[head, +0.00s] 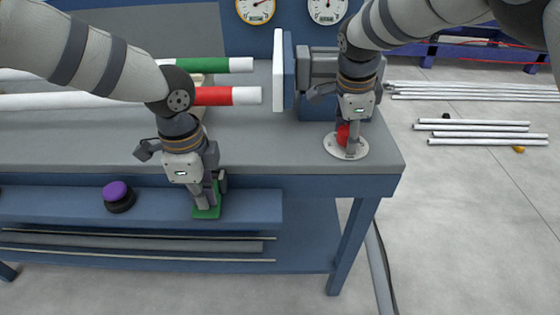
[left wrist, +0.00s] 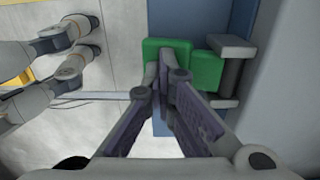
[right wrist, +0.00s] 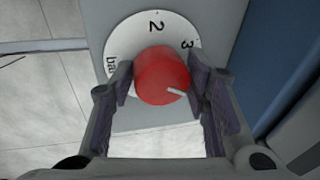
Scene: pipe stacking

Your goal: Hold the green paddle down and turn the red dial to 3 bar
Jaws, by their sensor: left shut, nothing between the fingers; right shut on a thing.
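The green paddle (head: 210,213) is at the front edge of the low blue shelf. My left gripper (head: 206,205) is shut and empty, its tips against the paddle; in the left wrist view the tips (left wrist: 172,72) cover the paddle's middle (left wrist: 207,70). The red dial (head: 342,131) sits on a white disc (head: 333,149) at the bench's right corner. My right gripper (head: 350,146) is shut on the dial. In the right wrist view, the dial (right wrist: 160,70) has a white mark pointing right and slightly down, below the 3 on the disc (right wrist: 130,38). The fingers hide some of the disc.
Two round gauges (head: 255,9) (head: 327,9) stand behind the bench; their readings are too small to tell. A purple button (head: 116,194) is on the low shelf. Green-white (head: 242,64) and red-white (head: 246,95) pipes lie on the bench. Loose pipes (head: 480,130) lie on the floor.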

